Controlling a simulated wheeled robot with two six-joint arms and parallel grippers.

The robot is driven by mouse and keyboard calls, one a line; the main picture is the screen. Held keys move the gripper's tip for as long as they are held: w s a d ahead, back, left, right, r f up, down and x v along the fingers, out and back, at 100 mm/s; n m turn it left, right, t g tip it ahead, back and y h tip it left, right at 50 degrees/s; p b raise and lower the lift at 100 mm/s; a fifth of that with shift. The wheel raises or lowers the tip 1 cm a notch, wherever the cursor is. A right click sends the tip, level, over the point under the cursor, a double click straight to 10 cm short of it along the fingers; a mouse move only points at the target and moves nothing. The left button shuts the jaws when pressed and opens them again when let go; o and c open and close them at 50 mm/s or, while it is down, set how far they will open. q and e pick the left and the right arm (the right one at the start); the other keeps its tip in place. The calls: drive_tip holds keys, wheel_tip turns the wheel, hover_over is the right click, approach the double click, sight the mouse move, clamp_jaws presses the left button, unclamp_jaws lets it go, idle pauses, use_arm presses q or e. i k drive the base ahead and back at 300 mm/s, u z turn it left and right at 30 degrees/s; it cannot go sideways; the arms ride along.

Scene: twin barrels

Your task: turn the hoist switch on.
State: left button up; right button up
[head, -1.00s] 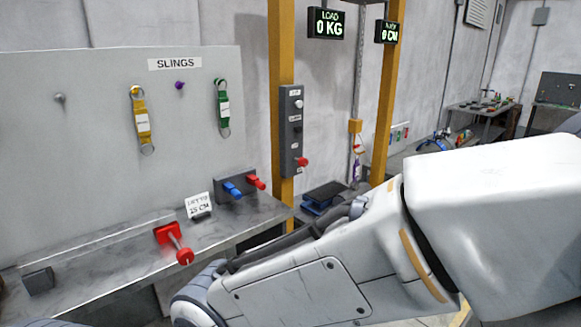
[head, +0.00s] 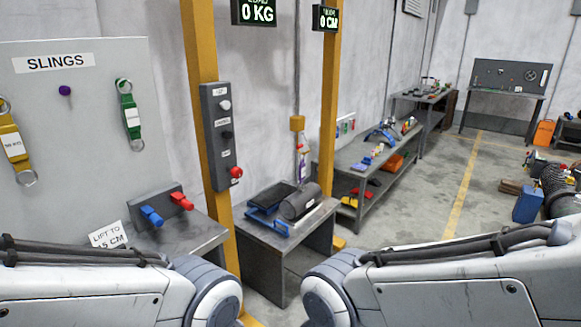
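The grey control box (head: 219,137) is fixed upright on the left yellow post. It carries a pale knob (head: 225,105) at the top, a dark knob (head: 227,135) in the middle and a red knob (head: 236,172) at the bottom, each beside a small label. The labels are too small to read, so I cannot tell which one is the hoist switch or how it is set. Links of both my arms cross the bottom of the head view, below the box and apart from it. Neither gripper shows.
The slings board (head: 75,100) holds a yellow sling (head: 12,145) and a green sling (head: 131,115). A low table (head: 290,236) bears a dark cylinder (head: 300,201). Open floor (head: 425,205) lies to the right.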

sight(236, 172)
drive_tip(key=z, duration=0.2)
drive_tip(key=i, duration=1.25)
drive_tip(key=u, duration=0.6)
